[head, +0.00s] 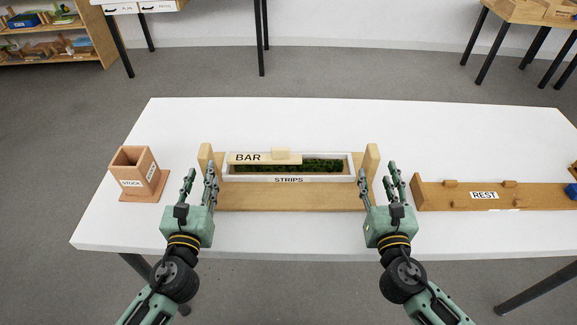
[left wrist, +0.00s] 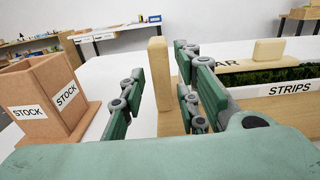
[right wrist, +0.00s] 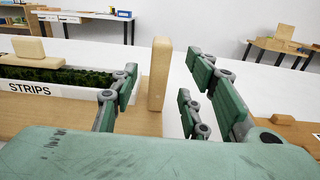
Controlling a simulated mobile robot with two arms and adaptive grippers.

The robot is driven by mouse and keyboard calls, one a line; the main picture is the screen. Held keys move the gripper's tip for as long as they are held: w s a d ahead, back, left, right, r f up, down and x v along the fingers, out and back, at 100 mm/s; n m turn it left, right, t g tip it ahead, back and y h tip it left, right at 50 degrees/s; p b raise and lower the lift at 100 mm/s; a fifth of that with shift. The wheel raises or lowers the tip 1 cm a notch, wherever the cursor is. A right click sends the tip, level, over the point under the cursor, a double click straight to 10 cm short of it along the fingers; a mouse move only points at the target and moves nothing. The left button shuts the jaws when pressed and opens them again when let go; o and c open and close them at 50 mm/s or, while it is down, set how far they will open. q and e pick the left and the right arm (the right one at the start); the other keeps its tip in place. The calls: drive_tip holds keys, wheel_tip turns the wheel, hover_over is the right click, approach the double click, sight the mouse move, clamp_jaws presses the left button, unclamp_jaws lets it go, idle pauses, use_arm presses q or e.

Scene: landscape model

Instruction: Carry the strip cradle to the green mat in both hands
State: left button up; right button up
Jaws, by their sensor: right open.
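The strip cradle (head: 290,197) is a wooden base with an upright post at each end, on the white table. It holds a white tray labelled STRIPS (head: 289,180) with dark green contents. A wooden bar labelled BAR (head: 248,158) lies across the tray. My left gripper (head: 199,174) is open at the left post (left wrist: 159,85), which shows between its fingers with gaps. My right gripper (head: 378,174) is open at the right post (right wrist: 160,75), which also shows between its fingers. I cannot tell how deep the posts sit. No green mat is in view.
A brown STOCK box (head: 132,183) stands left of my left gripper. A long wooden REST rack (head: 440,197) lies right of my right gripper, with a blue piece (head: 571,191) at its end. The white table (head: 280,120) is clear behind the cradle.

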sight(207, 157)
use_arm(q)
drive_tip(key=shift+s+r, duration=0.2)
drive_tip(key=shift+s, duration=0.2)
use_arm(e)
drive_tip(key=shift+s+r, duration=0.2)
drive_tip(key=shift+s, duration=0.2)
use_arm(q)
drive_tip(key=w, duration=0.8)
drive_tip(key=shift+f, duration=0.1)
use_arm(e)
drive_tip(key=w, duration=0.8)
use_arm(q)
drive_tip(key=shift+c, duration=0.6)
use_arm(e)
drive_tip(key=shift+c, duration=0.5)
use_arm(q)
drive_tip(key=c, duration=0.6)
use_arm(e)
drive_tip(key=c, duration=0.6)
use_arm(q)
clamp_jaws()
use_arm(e)
clamp_jaws()
drive_tip(key=shift+f, duration=0.1)
